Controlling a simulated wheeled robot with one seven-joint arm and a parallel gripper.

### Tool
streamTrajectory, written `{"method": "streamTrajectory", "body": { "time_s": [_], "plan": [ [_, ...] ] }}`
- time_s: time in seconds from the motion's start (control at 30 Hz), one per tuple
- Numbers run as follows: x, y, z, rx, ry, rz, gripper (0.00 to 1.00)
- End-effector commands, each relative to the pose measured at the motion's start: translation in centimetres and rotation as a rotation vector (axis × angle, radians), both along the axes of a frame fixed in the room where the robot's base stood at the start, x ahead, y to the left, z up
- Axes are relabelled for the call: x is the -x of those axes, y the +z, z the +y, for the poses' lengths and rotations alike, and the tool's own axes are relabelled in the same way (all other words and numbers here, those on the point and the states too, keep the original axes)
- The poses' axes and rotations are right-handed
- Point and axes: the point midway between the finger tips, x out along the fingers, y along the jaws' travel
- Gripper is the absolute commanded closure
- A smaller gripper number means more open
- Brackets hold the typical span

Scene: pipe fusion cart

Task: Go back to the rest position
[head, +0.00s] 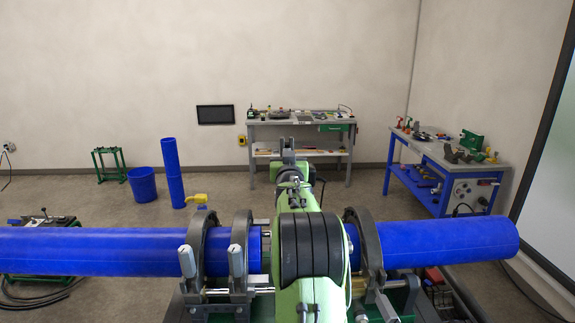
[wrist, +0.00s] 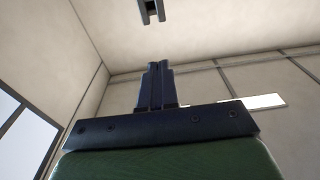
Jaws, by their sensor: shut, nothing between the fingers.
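My gripper (wrist: 158,66) is shut and empty in the wrist view, its two dark fingers together. The wall and ceiling are behind the fingers. In the head view my gripper (head: 288,145) shows small at the far end of my green and black arm. The arm rises in the middle of the picture, in front of the pipe fusion cart. Two blue pipes, the left pipe (head: 90,250) and the right pipe (head: 450,243), lie in the cart's clamps (head: 205,255). My arm hides the middle between them.
A grey workbench (head: 300,122) stands at the back wall, and a blue tool bench (head: 450,180) at the right. A blue bin (head: 142,185), an upright blue pipe (head: 172,170) and a green stand (head: 108,164) are on the floor at the left. Open floor lies behind the cart.

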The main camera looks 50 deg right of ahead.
Motion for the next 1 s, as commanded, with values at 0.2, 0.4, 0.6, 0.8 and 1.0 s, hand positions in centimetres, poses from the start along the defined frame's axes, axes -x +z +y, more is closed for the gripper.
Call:
{"method": "streamTrajectory", "body": {
  "time_s": [0.2, 0.4, 0.6, 0.8, 1.0],
  "plan": [
    [0.5, 0.0, 0.6, -0.003, 0.0, 0.001, 1.0],
    [0.4, 0.1, 0.7, -0.003, 0.003, 0.002, 1.0],
    [-1.7, 0.9, 10.9, -0.123, 0.149, 0.128, 1.0],
    [2.0, -1.8, 28.0, -0.308, 0.381, 0.413, 1.0],
    [12.5, -7.2, 41.0, -0.427, 0.585, 0.732, 1.0]
  ]
}}
